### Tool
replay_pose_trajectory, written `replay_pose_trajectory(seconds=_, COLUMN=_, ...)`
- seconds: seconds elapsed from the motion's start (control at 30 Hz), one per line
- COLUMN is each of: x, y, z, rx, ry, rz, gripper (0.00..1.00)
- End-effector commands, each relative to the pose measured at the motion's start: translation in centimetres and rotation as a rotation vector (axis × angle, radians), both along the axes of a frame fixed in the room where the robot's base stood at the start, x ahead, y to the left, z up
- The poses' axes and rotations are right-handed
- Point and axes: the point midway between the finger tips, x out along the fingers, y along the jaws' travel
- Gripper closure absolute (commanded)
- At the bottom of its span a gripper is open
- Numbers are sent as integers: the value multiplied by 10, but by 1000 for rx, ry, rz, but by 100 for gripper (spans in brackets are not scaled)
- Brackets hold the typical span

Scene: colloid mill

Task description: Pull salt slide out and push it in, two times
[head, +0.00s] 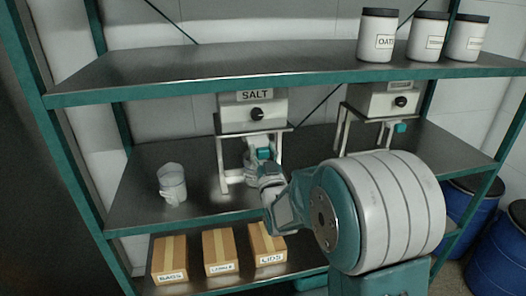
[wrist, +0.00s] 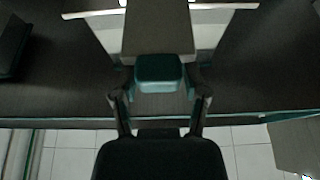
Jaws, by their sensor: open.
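The salt dispenser (head: 253,116) is a pale box with a SALT label and a black knob, on a white frame on the middle shelf. Its slide shows in the wrist view as a grey plate (wrist: 158,30) with a teal handle block (wrist: 159,72) at its near end. My gripper (head: 262,156) is below the dispenser, at the handle. In the wrist view my open gripper (wrist: 160,86) has one finger on each side of the handle; contact cannot be made out. My gripper and wrist partly hide the slide in the head view.
A second dispenser (head: 382,101) with a teal handle stands to the right. A translucent jug (head: 172,185) stands left on the middle shelf (head: 135,195). The upper shelf (head: 200,70) holds several jars. Cardboard boxes (head: 220,252) are below; blue barrels (head: 497,250) stand right.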

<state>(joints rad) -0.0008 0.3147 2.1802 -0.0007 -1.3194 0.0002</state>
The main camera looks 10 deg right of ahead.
Motion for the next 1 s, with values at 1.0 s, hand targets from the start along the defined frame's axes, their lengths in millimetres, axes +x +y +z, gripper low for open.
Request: replay_pose_trajectory(seconds=1.0, x=-92, y=1, z=-41, rx=-1, ry=5, rz=0, gripper=17)
